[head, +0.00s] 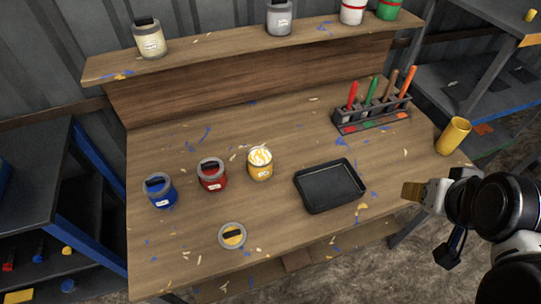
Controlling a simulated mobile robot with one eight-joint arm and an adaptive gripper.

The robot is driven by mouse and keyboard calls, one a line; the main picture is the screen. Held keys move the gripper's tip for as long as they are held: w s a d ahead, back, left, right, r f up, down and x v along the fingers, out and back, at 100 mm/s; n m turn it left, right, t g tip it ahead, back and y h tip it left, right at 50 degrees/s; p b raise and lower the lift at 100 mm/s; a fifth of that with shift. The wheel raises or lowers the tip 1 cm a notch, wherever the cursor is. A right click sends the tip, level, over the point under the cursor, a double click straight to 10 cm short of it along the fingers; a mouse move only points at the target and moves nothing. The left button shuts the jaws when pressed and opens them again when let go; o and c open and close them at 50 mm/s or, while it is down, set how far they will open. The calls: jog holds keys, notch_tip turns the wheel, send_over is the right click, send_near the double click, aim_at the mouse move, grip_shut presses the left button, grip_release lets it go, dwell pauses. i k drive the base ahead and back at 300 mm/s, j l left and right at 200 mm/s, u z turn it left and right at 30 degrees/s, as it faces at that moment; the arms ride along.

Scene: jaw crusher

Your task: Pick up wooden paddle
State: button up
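A rack (345,127) stands at the back right of the workbench, with several upright handles in it. One is a plain brown, wood-coloured handle (390,84), between a green and an orange one; it may be the wooden paddle, but its lower part is hidden in the rack. My gripper (411,192) is at the right, over the bench's right front edge, in front of the rack and apart from it. A ridged tan piece shows at its tip. I cannot tell whether this is a finger or something held, nor whether the gripper is open.
A black tray (329,186) lies mid-bench. Blue (160,191), red (212,175) and open yellow (260,164) paint cans stand left of it, with a lid (232,236) in front. A yellow cup (454,136) stands right of the rack. A raised shelf (220,50) runs behind.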

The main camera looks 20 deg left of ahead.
aim_at(387, 93)
jog(key=i+l+u, duration=0.35)
jog(key=l, duration=0.25)
jog(key=i+l+u, duration=0.15)
jog(key=i+l, duration=0.2)
jog(key=i+l+u, duration=0.15)
jog(key=l, duration=0.2)
jog(key=i+l+u, duration=0.15)
jog(key=l, duration=0.25)
